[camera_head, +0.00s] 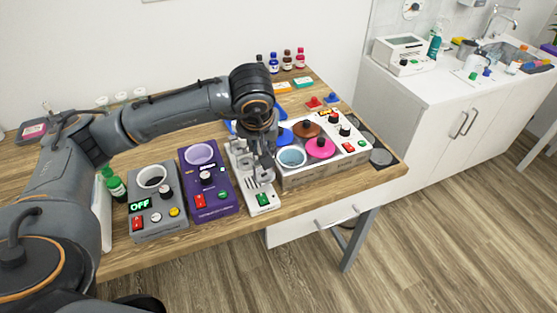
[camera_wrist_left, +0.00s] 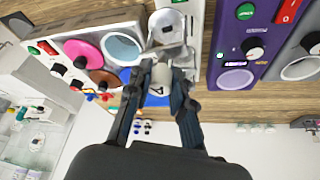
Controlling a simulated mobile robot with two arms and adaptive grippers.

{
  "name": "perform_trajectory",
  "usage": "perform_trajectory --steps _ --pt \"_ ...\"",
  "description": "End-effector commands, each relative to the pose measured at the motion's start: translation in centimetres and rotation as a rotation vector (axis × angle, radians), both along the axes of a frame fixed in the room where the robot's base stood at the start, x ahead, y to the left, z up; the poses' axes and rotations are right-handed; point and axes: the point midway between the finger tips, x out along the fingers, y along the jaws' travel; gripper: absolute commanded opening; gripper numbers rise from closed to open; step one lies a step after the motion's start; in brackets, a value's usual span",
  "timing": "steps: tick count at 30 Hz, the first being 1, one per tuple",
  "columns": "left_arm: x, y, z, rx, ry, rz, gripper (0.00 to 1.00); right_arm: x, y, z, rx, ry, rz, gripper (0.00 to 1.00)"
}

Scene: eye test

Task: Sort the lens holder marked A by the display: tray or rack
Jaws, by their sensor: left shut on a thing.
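My left gripper (camera_head: 262,165) is over a narrow white device (camera_head: 263,200) with a green switch. In the left wrist view, my left gripper (camera_wrist_left: 162,74) is shut on a small pale piece with a dark mark that looks like an A, the lens holder (camera_wrist_left: 160,90). A round silver part (camera_wrist_left: 167,27) of the white device is just beyond the fingertips. I cannot tell whether the holder touches the device. A green display (camera_head: 139,205) on the grey device reads OFF. Neither a tray nor a rack can be made out for certain. My right gripper is not in view.
A purple device (camera_head: 208,190) and a grey device (camera_head: 157,215) stand left of the white one. A multi-knob device (camera_head: 320,150) with pink and brown discs stands right. Small bottles (camera_head: 287,62) line the back. A green bottle (camera_head: 114,183) stands at left, near my arm.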

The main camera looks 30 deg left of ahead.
Motion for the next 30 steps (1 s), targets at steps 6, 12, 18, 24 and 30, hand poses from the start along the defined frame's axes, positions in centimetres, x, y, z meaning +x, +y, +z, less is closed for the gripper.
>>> perform_trajectory --steps 6,12,18,24,30 --pt "1.3 3.6 -0.1 0.001 -0.006 0.142 0.0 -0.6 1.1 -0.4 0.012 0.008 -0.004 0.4" --pt "1.7 4.7 -0.4 0.0 -0.008 0.186 0.0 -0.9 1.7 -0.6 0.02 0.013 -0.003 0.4" --pt "1.6 4.6 -1.5 0.0 -0.008 0.185 0.0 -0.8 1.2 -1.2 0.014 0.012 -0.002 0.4" --pt "1.6 4.6 -3.4 0.0 -0.006 0.184 0.0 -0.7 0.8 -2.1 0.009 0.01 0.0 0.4" --pt "1.6 4.6 -5.5 -0.001 -0.008 0.184 0.0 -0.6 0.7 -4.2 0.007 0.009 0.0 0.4"
